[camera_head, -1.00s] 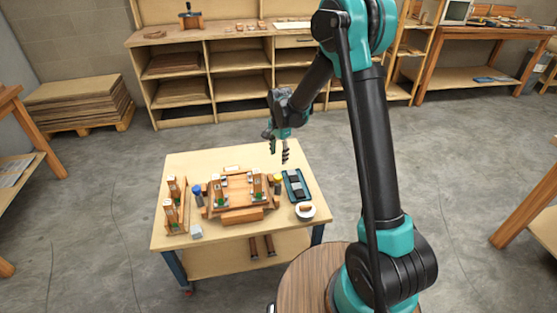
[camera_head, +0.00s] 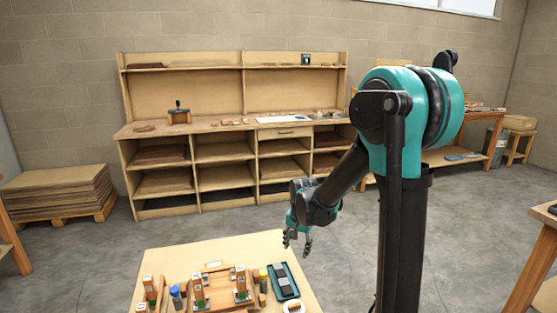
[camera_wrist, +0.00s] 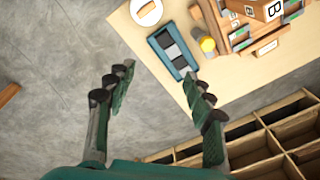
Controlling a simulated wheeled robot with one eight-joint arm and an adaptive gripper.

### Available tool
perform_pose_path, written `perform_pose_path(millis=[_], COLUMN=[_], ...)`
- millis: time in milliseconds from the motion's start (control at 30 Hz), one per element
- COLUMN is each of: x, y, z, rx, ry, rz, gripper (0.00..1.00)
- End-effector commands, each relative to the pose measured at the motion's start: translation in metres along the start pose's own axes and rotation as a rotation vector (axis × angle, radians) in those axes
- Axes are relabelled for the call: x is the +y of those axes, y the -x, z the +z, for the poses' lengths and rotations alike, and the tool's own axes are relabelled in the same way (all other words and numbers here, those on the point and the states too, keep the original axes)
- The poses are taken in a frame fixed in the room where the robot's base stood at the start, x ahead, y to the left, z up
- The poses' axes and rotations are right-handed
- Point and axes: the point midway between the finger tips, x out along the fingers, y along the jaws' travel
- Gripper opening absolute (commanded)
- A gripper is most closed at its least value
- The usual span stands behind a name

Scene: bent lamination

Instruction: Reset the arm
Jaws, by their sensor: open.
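My gripper (camera_head: 297,243) is open and empty, held in the air by the back right corner of the work table (camera_head: 262,245). In the wrist view my gripper's (camera_wrist: 158,82) two fingers are wide apart with grey floor and the table's edge beyond them. A wooden jig (camera_head: 218,285) with upright posts stands on the table, its front cut off by the frame's bottom edge. Beside it is a blue tray with grey pieces (camera_head: 284,280), which also shows in the wrist view (camera_wrist: 172,52). A yellow-topped container (camera_wrist: 207,44) stands between tray and jig.
A white dish (camera_wrist: 146,11) lies by the tray. A shelf unit (camera_head: 225,155) stands along the back wall, with a vise-like tool (camera_head: 179,114) on top. Stacked boards (camera_head: 58,192) lie on a pallet at left. Another bench (camera_head: 480,130) stands at right. The floor between is clear.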

Motion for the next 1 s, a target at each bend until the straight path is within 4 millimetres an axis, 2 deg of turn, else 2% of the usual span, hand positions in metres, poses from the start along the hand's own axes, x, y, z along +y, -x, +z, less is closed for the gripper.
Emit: perform_pose_path(millis=[33,200,500,700,833,1000], x=[0.02,0.076,0.165,0.199,0.207,0.208], y=[0.009,0.028,0.039,0.035,0.033,0.033], z=[0.005,0.023,0.07,0.095,0.101,0.102], rx=[0.013,0.065,0.162,0.209,0.221,0.222], ry=[0.03,0.161,0.389,0.495,0.524,0.529], rz=[-0.007,-0.026,-0.028,-0.015,-0.01,-0.009], gripper=[0.53,0.53,0.53,0.53,0.53,0.53])
